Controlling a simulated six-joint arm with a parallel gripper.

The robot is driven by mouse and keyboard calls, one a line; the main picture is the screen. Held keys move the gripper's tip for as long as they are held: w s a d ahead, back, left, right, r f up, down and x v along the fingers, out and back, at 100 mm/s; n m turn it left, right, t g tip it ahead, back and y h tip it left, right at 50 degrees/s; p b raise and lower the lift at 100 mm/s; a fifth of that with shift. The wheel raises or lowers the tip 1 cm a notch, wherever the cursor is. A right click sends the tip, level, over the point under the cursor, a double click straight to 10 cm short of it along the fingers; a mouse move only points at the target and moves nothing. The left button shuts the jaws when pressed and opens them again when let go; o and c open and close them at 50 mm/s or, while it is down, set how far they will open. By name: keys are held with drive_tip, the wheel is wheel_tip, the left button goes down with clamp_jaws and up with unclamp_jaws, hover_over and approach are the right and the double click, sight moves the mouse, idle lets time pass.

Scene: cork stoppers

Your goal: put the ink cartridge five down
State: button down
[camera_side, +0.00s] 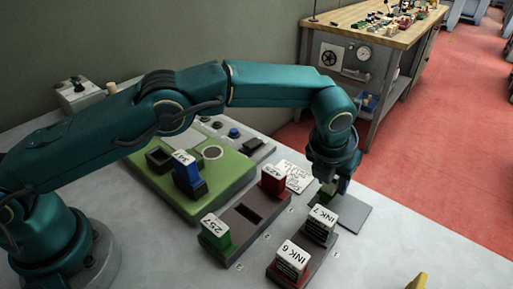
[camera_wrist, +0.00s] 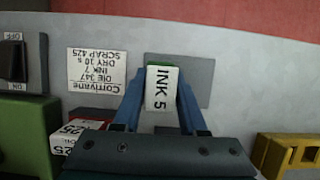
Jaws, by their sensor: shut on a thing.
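The ink cartridge five (camera_wrist: 161,92) has a white label reading INK 5 and a green part beside it. My gripper (camera_wrist: 160,100) is shut on it, one blue finger on each side. In the side view my gripper (camera_side: 332,182) points down over a flat grey pad (camera_side: 352,218), and the cartridge (camera_side: 329,188) shows only partly below it. The pad also shows in the wrist view (camera_wrist: 197,90), behind the cartridge. I cannot tell whether the cartridge touches the pad.
INK 7 (camera_side: 322,216) and INK 6 (camera_side: 292,258) stand in a rack in front of the pad. Left are a dark holder (camera_side: 247,210) with green 257 and red 425 blocks, and a green machine (camera_side: 218,178) with a blue block. A note card (camera_wrist: 97,70) lies near the pad.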

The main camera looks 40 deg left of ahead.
drive_tip(key=shift+f, duration=0.15)
drive_tip(key=shift+c, duration=2.3)
unclamp_jaws()
drive_tip(key=shift+f, duration=0.1)
drive_tip(key=v, duration=1.2)
drive_tip(key=s+a+r+n, duration=0.2)
drive_tip(key=a+r+n, duration=0.3)
drive_tip(key=a+n, duration=0.25)
drive_tip(key=s+a+r+n, duration=0.3)
drive_tip(key=s+a+n, duration=0.3)
drive_tip(key=n, duration=0.4)
drive_tip(key=s+a+f+n, duration=0.2)
drive_tip(key=s+n, duration=0.4)
drive_tip(key=n, duration=0.3)
drive_tip(key=s+a+f+n+t, duration=0.1)
drive_tip(key=s+a+f+n, duration=0.2)
drive_tip(key=n, duration=0.6)
drive_tip(key=s+a, duration=0.2)
drive_tip(key=s, duration=0.1)
drive_tip(key=shift+s+f, duration=0.3)
drive_tip(key=shift+s, duration=0.05)
